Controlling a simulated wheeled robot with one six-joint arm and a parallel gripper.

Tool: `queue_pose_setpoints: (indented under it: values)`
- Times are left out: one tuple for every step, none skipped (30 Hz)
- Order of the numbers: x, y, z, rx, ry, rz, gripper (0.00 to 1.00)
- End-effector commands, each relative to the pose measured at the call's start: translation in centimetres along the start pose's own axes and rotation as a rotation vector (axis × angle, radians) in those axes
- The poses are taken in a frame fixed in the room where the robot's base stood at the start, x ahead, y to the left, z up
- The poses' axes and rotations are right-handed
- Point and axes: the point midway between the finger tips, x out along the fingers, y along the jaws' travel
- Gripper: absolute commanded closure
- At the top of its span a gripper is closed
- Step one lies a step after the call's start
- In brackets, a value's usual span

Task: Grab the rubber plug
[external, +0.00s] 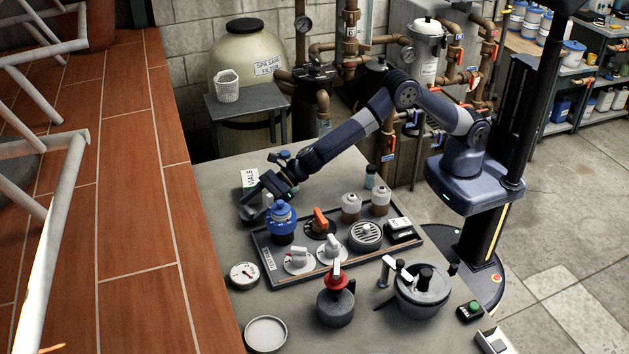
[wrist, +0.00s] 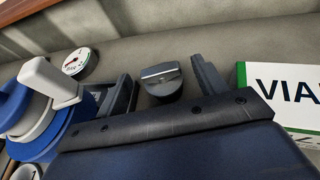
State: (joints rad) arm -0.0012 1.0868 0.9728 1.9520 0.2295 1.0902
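The rubber plug looks to be the dark grey round piece (wrist: 162,82) with a pale strip across its top, in the wrist view. It stands on the grey bench between the two fingers of my gripper (wrist: 161,72) as seen from the wrist. My gripper is open, with a gap showing on both sides of the plug; no contact shows. In the external view my gripper (external: 258,202) is low over the bench's far left part, beside the blue-topped piece. The plug is hard to make out there, largely hidden by the fingers.
A blue piece with a white lever (wrist: 45,100) stands close left of my gripper. A VIALS box (wrist: 285,95) is close on the right. A gauge (wrist: 76,62) lies beyond. The tray (external: 345,270) holds several valves and bottles. The left bench edge borders red tiles (external: 130,200).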

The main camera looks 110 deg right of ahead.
Motion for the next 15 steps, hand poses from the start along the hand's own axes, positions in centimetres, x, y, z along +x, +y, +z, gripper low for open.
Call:
queue_pose_setpoints:
  values:
    - [-0.01, 0.0, 0.0, 0.0, 0.0, 0.0, 0.37]
    - [-0.01, 0.0, 0.0, 0.0, 0.0, 0.0, 0.4]
    - [-0.01, 0.0, 0.01, 0.0, 0.0, 0.0, 0.43]
    - [-0.02, -0.01, 0.01, 0.0, 0.0, 0.0, 0.46]
    - [-0.02, -0.01, 0.01, 0.0, 0.0, 0.0, 0.48]
    - [-0.02, -0.01, 0.01, 0.0, 0.0, 0.0, 0.51]
    - [-0.02, -0.01, 0.01, 0.0, 0.0, 0.0, 0.54]
    - [-0.02, -0.01, 0.01, 0.0, 0.0, 0.0, 0.56]
    - [-0.02, -0.01, 0.01, 0.0, 0.0, 0.0, 0.6]
    - [-0.02, -0.01, 0.01, 0.0, 0.0, 0.0, 0.62]
    - [-0.02, -0.01, 0.01, 0.0, 0.0, 0.0, 0.64]
    - [-0.03, -0.01, 0.01, 0.0, 0.0, 0.0, 0.68]
    - [-0.03, -0.01, 0.01, 0.0, 0.0, 0.0, 0.7]
    - [-0.03, -0.01, 0.01, 0.0, 0.0, 0.0, 0.73]
    - [-0.03, -0.01, 0.01, 0.0, 0.0, 0.0, 0.76]
